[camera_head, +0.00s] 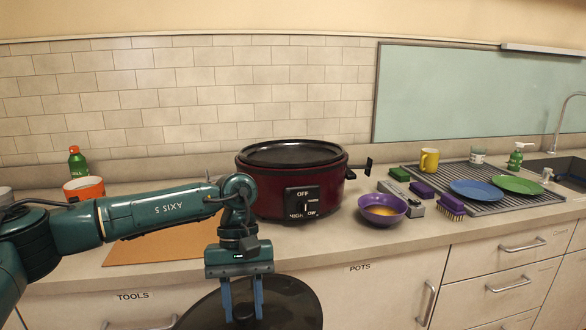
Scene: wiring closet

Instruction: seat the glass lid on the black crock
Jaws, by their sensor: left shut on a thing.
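The black crock (290,153) sits in a dark red cooker housing (258,190) on the counter, with its dark oval top facing up. The front dial (312,201) reads OFF at the top. My left gripper (243,308) points down in front of the counter, lower in the picture than the cooker. It is shut on the knob of a dark, round lid (290,303), which is apart from the crock. The lid's lower part is cut off by the picture's bottom edge. My right gripper is not in view.
A purple bowl (382,210) with yellow contents stands right of the cooker. Brushes and sponges lie beside a drying rack (500,205) with plates. An orange pot (84,189) and green bottle (77,160) stand left. A brown board (165,246) lies behind my left arm.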

